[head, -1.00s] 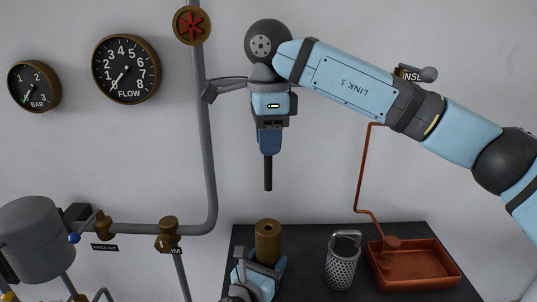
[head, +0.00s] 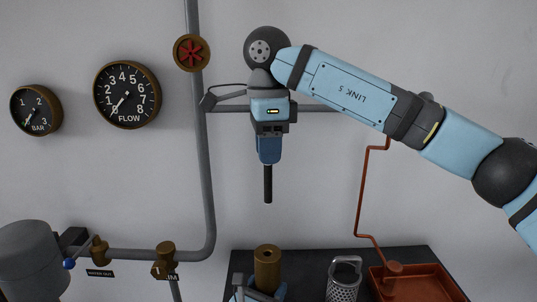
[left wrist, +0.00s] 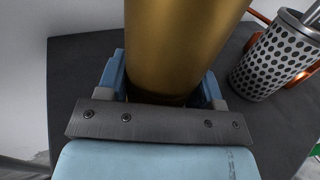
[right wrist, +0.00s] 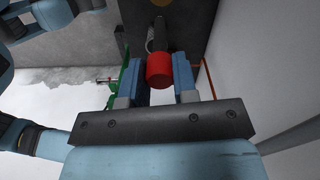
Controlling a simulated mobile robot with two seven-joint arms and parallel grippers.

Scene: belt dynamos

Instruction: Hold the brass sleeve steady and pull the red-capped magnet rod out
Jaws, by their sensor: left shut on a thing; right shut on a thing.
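The brass sleeve (head: 267,270) stands upright on the dark bench top in the head view, with an open hole in its top. My left gripper (head: 259,293) is shut around its lower part; the left wrist view shows the sleeve (left wrist: 185,45) between both fingers. My right gripper (head: 268,157) points down above the sleeve, shut on the red cap (right wrist: 160,71), which shows between its fingers in the right wrist view. The dark magnet rod (head: 268,185) hangs upright below it, its lower tip clear of the sleeve's top. The cap is hidden in the head view.
A perforated metal basket (head: 342,287) with a handle stands right of the sleeve. An orange-red tray (head: 437,281) is further right, with a bent pipe (head: 361,205) rising behind. A grey wall pipe (head: 204,170) with a red handwheel (head: 192,53) runs left of my right gripper.

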